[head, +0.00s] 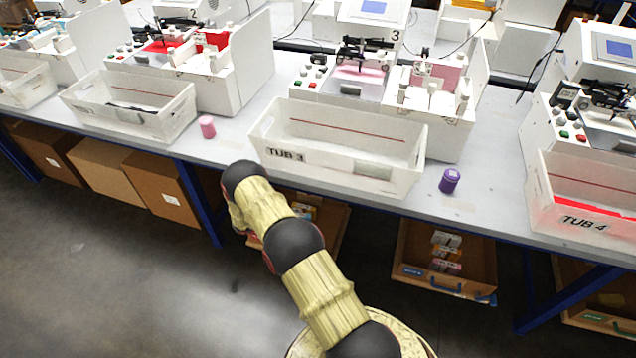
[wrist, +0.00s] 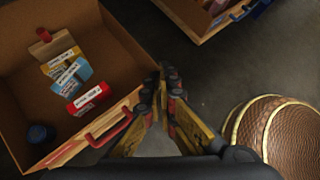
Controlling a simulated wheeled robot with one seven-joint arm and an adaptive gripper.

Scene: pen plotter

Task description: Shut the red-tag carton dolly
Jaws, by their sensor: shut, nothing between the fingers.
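The red-tag carton dolly is a shallow brown open box with a red handle (wrist: 108,128) on its front. In the wrist view its bare floor (wrist: 22,75) shows, and it holds several small boxes and a dark blue cylinder. In the head view the dolly (head: 335,233) sticks out from under the table, partly hidden by my arm. My gripper (wrist: 169,72) is shut and empty, beside the front right corner of the dolly, to the right of the handle. I cannot tell whether it touches the wall. In the head view my arm hides the gripper.
A dolly with a blue handle (head: 463,291) is pulled out to the right. A green-tag dolly (head: 595,318) is at far right. Closed cartons (head: 110,172) stand under the table at left. Blue table legs (head: 200,205) flank the space. The floor in front is clear.

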